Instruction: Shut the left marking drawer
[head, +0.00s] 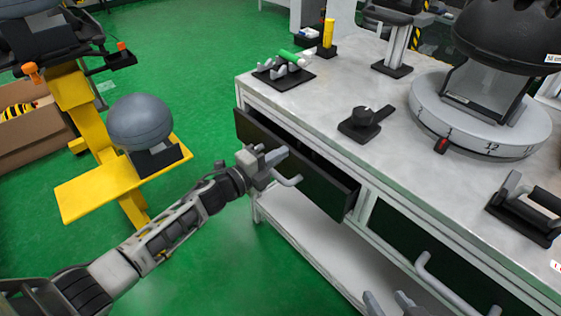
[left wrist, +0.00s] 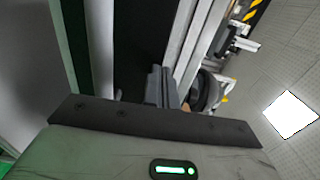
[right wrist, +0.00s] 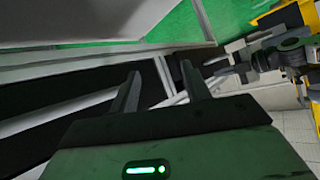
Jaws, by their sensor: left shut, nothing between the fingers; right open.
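The left drawer (head: 322,180) is under the bench top and stands partly open, with a dark gap showing behind its dark front panel. Its light grey handle (head: 291,180) sticks out from the front, partly hidden by my left gripper. My left gripper (head: 276,157) is shut and empty at the drawer front, just above the handle; I cannot tell whether it touches. Its closed fingers also show in the left wrist view (left wrist: 161,86), against a dark panel. My right gripper (head: 388,303) is open and empty low in front of the bench; its spread fingers show in the right wrist view (right wrist: 160,88).
A second drawer (head: 410,238) with a grey handle (head: 450,284) is to the right, its front flush. The bench top (head: 330,85) bears a black knob (head: 366,122), a round dial base (head: 480,120) and a green-ended clamp (head: 286,65). A yellow stand (head: 90,185) is at left; green floor between is clear.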

